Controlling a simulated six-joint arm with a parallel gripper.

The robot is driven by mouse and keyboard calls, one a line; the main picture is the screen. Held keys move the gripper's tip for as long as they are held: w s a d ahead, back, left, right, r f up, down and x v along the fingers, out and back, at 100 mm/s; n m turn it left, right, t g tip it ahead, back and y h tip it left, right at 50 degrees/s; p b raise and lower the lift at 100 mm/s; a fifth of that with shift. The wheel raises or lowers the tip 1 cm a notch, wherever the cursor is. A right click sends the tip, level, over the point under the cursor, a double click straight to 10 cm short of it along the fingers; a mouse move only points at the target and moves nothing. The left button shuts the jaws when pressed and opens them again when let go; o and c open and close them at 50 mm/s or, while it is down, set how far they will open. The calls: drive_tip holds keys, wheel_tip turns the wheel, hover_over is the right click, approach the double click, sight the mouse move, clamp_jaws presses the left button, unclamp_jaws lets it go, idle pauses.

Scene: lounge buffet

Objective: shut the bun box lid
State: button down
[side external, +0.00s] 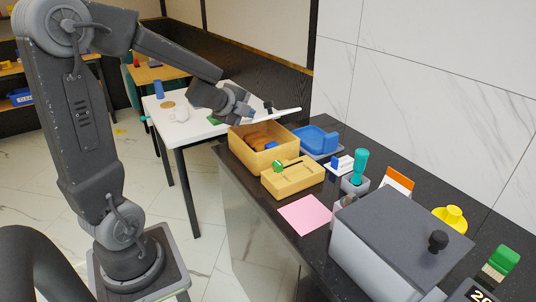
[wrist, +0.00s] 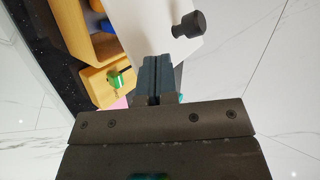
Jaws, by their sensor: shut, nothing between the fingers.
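The bun box (side external: 276,156) is a light wooden box with brown buns (side external: 258,138) inside. Its white lid (side external: 287,113) with a black knob (side external: 268,105) is raised above the box, seen nearly edge-on, and the box is open. In the wrist view the lid (wrist: 140,22) and knob (wrist: 187,25) show beyond the fingers, with part of the box (wrist: 92,42) at left. My gripper (side external: 249,113) is shut and empty at the left end of the lid; its fingertips (wrist: 164,62) overlap the lid in the wrist view. I cannot tell whether they touch it.
A smaller wooden box (side external: 293,180) with a green item (side external: 277,166) stands in front of the bun box. A blue tray (side external: 318,140) is behind it. A pink sheet (side external: 305,214) and a large grey lidded box (side external: 390,245) lie farther right along the dark counter.

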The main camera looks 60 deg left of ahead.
drive_tip(key=shift+d+f, duration=0.4)
drive_tip(key=shift+f, duration=0.4)
drive_tip(key=shift+d+f, duration=0.35)
drive_tip(key=shift+f, duration=0.4)
drive_tip(key=shift+d+f, duration=0.3)
drive_tip(key=shift+f, duration=0.4)
drive_tip(key=shift+d+f, duration=0.1)
drive_tip(key=shift+f, duration=0.35)
drive_tip(key=shift+f, duration=0.1)
